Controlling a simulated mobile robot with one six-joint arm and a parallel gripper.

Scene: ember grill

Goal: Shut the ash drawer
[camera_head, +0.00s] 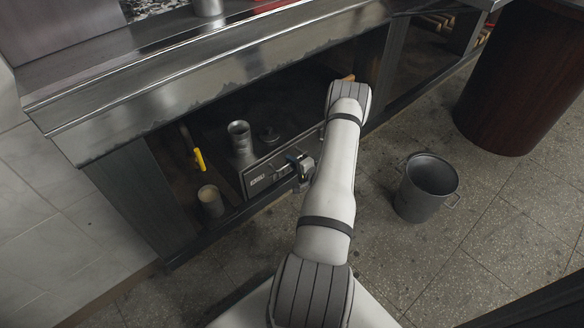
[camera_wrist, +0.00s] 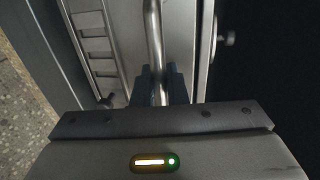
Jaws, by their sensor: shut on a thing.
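The ash drawer (camera_head: 258,180) has a grey metal front with a small label and sits low under the steel counter, inside the dark cabinet. In the wrist view its metal front (camera_wrist: 178,45) has slots on the left side, and a round bar handle (camera_wrist: 152,30) runs along it. My gripper (camera_head: 299,164) is at the drawer front; its two dark fingers (camera_wrist: 159,78) are shut around the bar handle. My arm hides the right part of the drawer. I cannot tell how far the drawer stands out.
On the left in the cabinet are a metal cup (camera_head: 239,135), a small can (camera_head: 210,200) and a yellow-handled tool (camera_head: 199,158). A grey bucket (camera_head: 428,180) stands on the floor right of my arm. A dark red barrel (camera_head: 520,80) is farther right. Floor lies clear between drawer and bucket.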

